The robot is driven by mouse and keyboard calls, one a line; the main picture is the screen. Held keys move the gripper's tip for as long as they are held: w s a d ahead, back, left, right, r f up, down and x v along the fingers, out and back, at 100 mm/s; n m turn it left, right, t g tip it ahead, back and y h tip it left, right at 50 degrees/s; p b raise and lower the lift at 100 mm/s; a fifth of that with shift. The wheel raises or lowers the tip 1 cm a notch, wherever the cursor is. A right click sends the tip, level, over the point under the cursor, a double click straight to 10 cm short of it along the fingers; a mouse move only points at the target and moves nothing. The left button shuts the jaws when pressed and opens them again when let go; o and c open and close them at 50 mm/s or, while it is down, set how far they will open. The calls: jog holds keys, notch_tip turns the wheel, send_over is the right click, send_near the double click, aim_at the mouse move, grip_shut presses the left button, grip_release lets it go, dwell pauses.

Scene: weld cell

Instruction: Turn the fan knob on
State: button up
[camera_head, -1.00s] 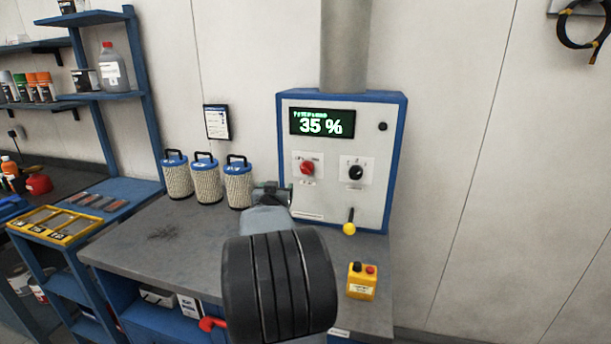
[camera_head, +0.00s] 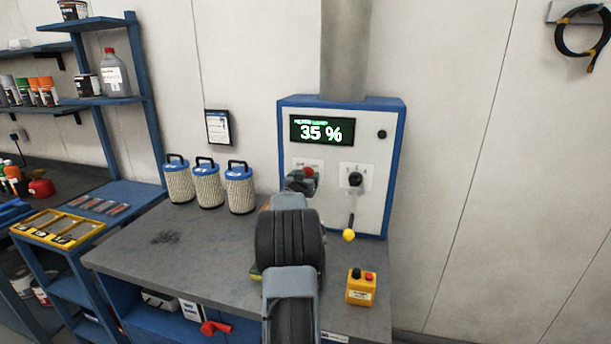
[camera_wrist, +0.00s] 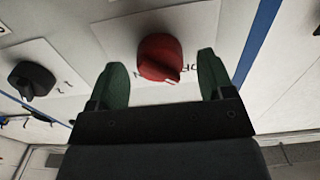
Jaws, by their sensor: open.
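The control panel (camera_head: 372,215) is a white box with a blue frame on the wall, its display reading 35 %. A red knob (camera_head: 309,172) sits on its left label plate, partly hidden behind my gripper (camera_head: 297,180). A black knob (camera_head: 355,179) sits on the right plate. In the wrist view, my gripper (camera_wrist: 165,82) is open, with one green finger on each side of the red knob (camera_wrist: 159,57). I cannot tell whether the fingers touch it. The black knob (camera_wrist: 32,80) shows at the left there. Which knob is the fan's cannot be read.
A lever with a yellow ball (camera_head: 349,235) hangs below the black knob. A yellow button box (camera_head: 361,289) stands on the grey bench (camera_head: 130,250). Several filter cartridges (camera_head: 240,190) stand left of the panel. A blue shelf (camera_head: 110,100) is farther left.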

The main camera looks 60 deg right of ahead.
jog(key=shift+w+d, duration=0.1)
jog(key=shift+d, duration=0.3)
jog(key=shift+c, duration=0.3)
jog(key=c, duration=0.9)
jog(key=shift+o, duration=0.2)
